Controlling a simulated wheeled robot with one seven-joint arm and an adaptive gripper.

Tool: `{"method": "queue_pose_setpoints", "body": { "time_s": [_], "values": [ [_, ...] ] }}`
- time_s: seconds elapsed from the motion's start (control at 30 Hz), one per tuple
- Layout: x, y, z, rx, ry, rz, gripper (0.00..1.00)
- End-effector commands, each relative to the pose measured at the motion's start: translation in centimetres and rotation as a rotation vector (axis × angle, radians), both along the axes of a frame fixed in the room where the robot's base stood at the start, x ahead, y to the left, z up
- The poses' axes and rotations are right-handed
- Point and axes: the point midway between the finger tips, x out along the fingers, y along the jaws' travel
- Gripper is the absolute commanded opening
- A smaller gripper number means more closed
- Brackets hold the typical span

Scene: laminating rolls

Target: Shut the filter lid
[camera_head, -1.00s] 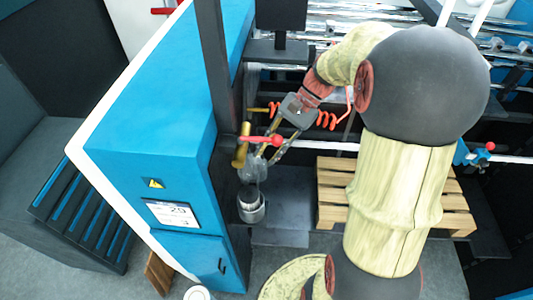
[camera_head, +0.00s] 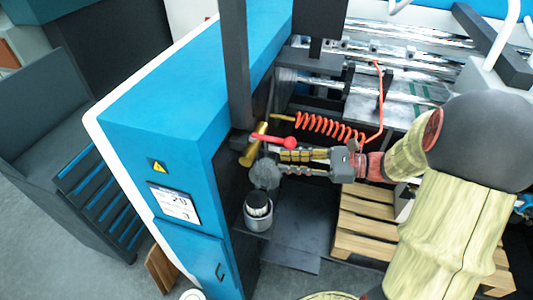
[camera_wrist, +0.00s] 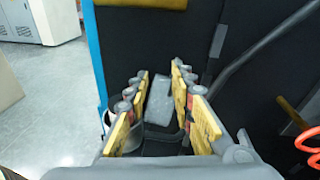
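The filter lid (camera_head: 265,174) is a grey rounded piece, raised above the filter cup on the side of the blue machine. The filter cup (camera_head: 257,221) is a grey cylinder with a white and dark ribbed insert showing at its open top. My gripper (camera_head: 279,162) comes in from the right, its fingers apart and pointing at the lid. In the wrist view, the grey lid (camera_wrist: 163,102) shows in the gap between the open yellow-padded fingers (camera_wrist: 160,88). I cannot tell whether a finger touches it.
A red-ended lever (camera_head: 274,141) and a brass fitting (camera_head: 253,146) sit just above the lid. A coiled orange hose (camera_head: 325,125) hangs behind my gripper. A wooden pallet (camera_head: 365,225) lies below at right. A dark upright post (camera_head: 236,65) stands above the lever.

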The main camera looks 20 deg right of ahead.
Motion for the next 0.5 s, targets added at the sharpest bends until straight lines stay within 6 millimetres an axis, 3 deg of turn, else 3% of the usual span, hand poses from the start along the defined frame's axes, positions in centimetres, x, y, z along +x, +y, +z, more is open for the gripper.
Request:
{"method": "queue_pose_setpoints", "body": {
  "time_s": [0.3, 0.5],
  "values": [
    [1.0, -1.4, -0.2, 0.135, 0.007, -0.116, 0.24],
    [2.0, -0.2, 0.0, 0.142, 0.008, -0.119, 0.24]
  ]
}}
